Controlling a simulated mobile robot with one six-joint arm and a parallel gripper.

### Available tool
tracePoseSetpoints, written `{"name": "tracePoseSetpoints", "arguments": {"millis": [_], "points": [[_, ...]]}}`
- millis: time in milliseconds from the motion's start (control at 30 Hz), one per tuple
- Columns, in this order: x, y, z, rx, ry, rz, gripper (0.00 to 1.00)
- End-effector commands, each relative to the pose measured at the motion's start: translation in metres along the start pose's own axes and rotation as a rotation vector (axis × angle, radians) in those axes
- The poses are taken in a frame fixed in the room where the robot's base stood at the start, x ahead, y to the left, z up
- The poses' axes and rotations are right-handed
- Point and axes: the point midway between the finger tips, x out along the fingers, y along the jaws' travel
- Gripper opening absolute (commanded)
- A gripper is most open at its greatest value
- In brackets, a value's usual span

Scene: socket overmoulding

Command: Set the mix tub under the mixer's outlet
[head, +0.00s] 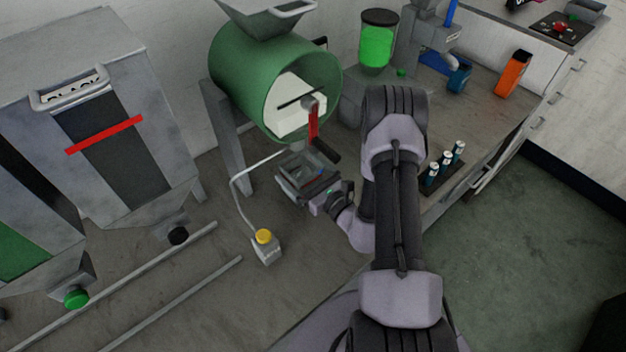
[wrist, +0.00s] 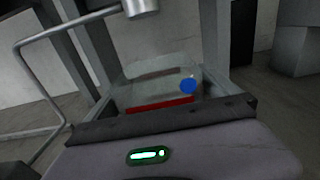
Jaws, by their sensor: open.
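The mix tub is a clear box with a red line and a blue dot, in the middle of the wrist view (wrist: 158,92). It is small and partly hidden in the head view (head: 318,168), below the front of the green mixer drum (head: 232,75).
A bent grey rod (head: 235,195) and a box with a yellow button (head: 264,245) stand left of my gripper. A grey hopper (head: 120,150) is further left. A bench with a bottle rack (head: 440,182) is right.

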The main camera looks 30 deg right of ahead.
Motion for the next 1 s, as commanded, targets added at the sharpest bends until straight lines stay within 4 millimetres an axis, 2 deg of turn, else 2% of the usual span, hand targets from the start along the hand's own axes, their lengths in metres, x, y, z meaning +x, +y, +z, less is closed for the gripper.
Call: {"name": "tracePoseSetpoints", "arguments": {"millis": [200,400,567,1000], "points": [[-0.054,-0.002,0.0,0.005,0.002,-0.007,1.0],[-0.088,-0.001,0.0,0.003,0.001,-0.005,1.0],[-0.099,0.0,0.0,0.002,0.0,-0.002,1.0],[-0.099,0.0,0.0,0.001,-0.001,-0.001,1.0]]}}
